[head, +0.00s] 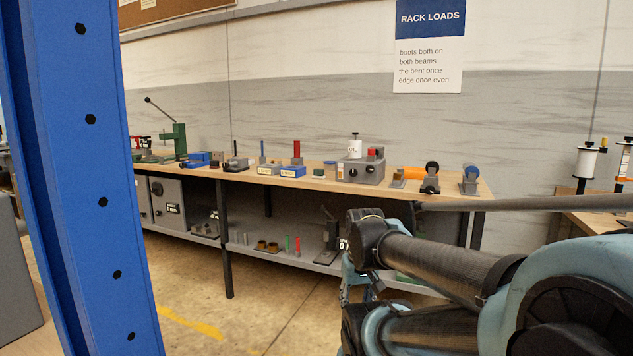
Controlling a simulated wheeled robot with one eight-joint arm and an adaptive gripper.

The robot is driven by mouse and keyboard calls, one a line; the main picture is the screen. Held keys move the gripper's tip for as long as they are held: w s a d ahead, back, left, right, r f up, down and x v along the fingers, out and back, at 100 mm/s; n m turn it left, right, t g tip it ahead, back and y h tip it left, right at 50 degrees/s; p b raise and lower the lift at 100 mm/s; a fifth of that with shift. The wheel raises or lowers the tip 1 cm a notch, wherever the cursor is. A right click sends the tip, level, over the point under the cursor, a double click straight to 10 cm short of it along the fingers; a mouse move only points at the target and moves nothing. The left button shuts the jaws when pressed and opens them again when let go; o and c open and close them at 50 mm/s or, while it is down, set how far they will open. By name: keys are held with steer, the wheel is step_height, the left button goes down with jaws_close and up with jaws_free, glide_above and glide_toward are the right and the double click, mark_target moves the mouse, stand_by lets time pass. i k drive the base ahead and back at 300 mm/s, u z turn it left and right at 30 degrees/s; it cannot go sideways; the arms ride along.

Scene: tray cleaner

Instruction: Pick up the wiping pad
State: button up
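I cannot make out a wiping pad in the head view. Many small items stand on the long wooden workbench (215,179) across the room, too small to tell whether one is a pad. My arm, with dark and teal links, fills the lower right and hides part of the bench's right end and lower shelf. My gripper's fingers do not show.
A blue perforated upright (88,180) stands close at left. The bench carries a green press (178,140), a grey box with knobs (361,170) and small fixtures. A lower shelf (290,259) holds more items. A second table (585,220) is at right. Floor (240,320) ahead looks clear.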

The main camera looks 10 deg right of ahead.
mark_target(318, 173)
steer(key=z, duration=0.3)
steer(key=i, duration=1)
steer(key=z, duration=0.15)
